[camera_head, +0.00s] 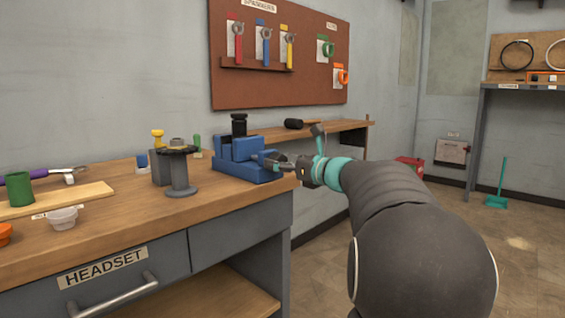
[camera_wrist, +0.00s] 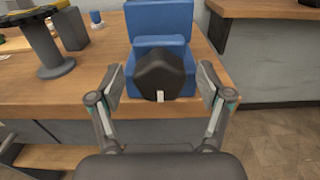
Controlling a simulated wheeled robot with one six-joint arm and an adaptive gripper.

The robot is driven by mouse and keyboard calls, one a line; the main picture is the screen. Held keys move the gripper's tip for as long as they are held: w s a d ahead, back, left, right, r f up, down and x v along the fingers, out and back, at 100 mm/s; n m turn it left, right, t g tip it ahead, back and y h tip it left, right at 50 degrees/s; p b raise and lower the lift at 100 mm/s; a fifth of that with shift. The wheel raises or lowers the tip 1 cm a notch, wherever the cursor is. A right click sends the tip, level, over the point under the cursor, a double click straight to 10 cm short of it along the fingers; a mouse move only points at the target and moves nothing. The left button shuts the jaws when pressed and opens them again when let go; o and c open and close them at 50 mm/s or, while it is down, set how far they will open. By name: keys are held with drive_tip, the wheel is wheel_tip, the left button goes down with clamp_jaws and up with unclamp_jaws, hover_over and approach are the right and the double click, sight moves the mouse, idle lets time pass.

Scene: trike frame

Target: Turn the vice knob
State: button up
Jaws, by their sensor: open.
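The blue vice (camera_head: 238,166) stands on the right end of the wooden workbench. In the wrist view the blue vice body (camera_wrist: 160,22) is at the top centre. Its black knob (camera_wrist: 161,76) faces me, with a small white mark at its lower edge. My gripper (camera_wrist: 163,80) is open, with one finger on each side of the knob and a gap visible on both sides. In the head view my gripper (camera_head: 272,160) reaches the vice's front from the right, and the knob is hard to make out there.
A grey stand (camera_head: 179,170) is left of the vice on the workbench (camera_head: 130,232). A white cup (camera_head: 63,219) and a green cylinder (camera_head: 19,190) are further left. The spanner board (camera_head: 280,85) hangs on the wall behind. The floor to the right is mostly clear.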

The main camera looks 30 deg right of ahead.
drive_tip(key=c, duration=1.1)
drive_tip(key=shift+c, duration=0.2)
drive_tip(key=shift+f+n+b, duration=0.1)
drive_tip(key=shift+n+b, duration=0.2)
drive_tip(key=shift+b, duration=0.1)
drive_tip(key=n+b, duration=0.4)
drive_tip(key=n, duration=0.6)
drive_tip(key=n+b, duration=0.4)
drive_tip(key=n, duration=0.7)
drive_tip(key=shift+s+a+f+b, duration=0.1)
drive_tip(key=shift+s+a+b, duration=0.1)
drive_tip(key=shift+b, duration=0.2)
